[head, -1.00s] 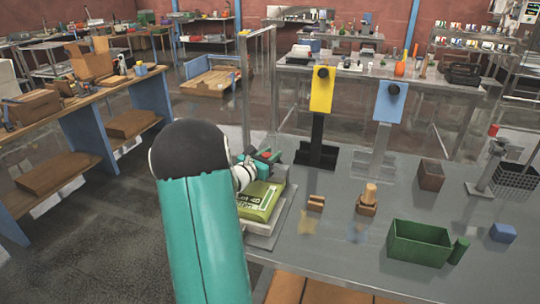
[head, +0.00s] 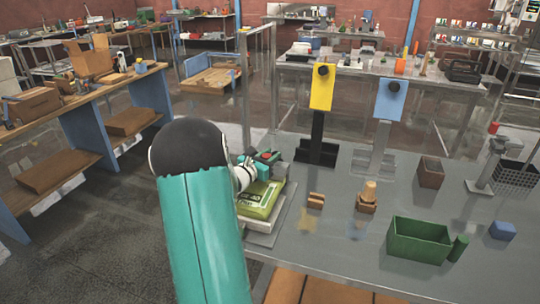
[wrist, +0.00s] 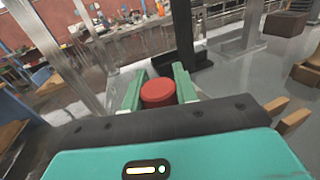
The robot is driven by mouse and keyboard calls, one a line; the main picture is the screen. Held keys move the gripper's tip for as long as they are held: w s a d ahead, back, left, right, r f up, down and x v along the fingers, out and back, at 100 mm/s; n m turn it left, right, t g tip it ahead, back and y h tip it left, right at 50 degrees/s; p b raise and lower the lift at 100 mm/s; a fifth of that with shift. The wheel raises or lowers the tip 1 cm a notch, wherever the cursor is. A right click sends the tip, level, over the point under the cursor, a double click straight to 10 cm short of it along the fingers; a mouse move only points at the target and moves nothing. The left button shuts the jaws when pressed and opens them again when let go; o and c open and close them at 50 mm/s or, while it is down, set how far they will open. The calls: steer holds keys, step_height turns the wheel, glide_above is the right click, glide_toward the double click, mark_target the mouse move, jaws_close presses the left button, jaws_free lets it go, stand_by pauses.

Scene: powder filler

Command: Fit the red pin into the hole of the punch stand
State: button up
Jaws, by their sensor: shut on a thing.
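The red pin (wrist: 158,92) sits between the two green fingers of my gripper (wrist: 159,90) in the wrist view, and the gripper is shut on it. Only its round red end shows there. In the head view my gripper (head: 266,158) is small, behind my arm, with a bit of red at it, above the green bag on the left end of the grey table. A grey stand (head: 487,168) at the table's right, apart from my gripper, looks like the punch stand. Its hole cannot be made out.
A yellow panel (head: 321,90) and a blue panel (head: 390,100) stand on posts right of my gripper. The green bag (head: 258,201) lies below it. A green bin (head: 395,240), wooden blocks (head: 316,201), a brown box (head: 430,174) and a blue block (head: 502,231) occupy the table.

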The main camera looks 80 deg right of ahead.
steer(key=shift+f, duration=0.25)
steer(key=o, duration=1)
steer(key=shift+o, duration=0.2)
steer(key=v, duration=1.3)
steer(key=shift+w+a, duration=0.15)
steer(key=shift+a, duration=0.2)
